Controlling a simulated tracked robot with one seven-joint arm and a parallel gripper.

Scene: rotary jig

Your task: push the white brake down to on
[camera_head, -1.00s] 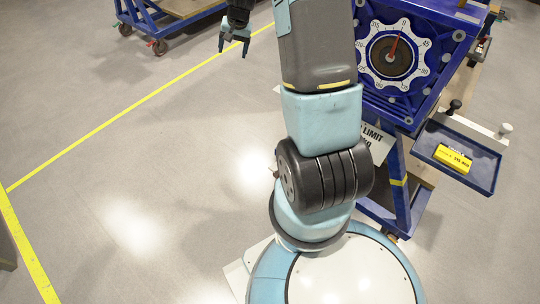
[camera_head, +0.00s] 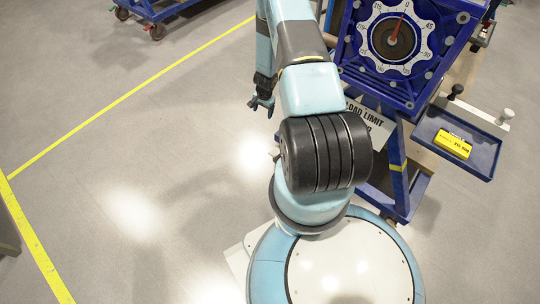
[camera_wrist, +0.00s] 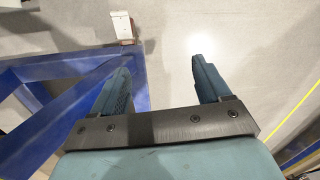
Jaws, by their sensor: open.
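Which position the brake is in cannot be told. My gripper (camera_head: 262,104) is open and empty, pointing down left of the jig, well apart from both knobs. In the wrist view the two fingers (camera_wrist: 161,70) are spread, with bare floor between their tips. The white knob does not clearly show there.
The blue jig (camera_head: 350,70) carries a numbered dial (camera_head: 372,42) with a red pointer. A blue tray (camera_head: 478,165) holds a yellow block (camera_head: 453,146). A blue jig beam (camera_wrist: 60,68) is close left of my fingers. The floor (camera_head: 150,150) at left is clear.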

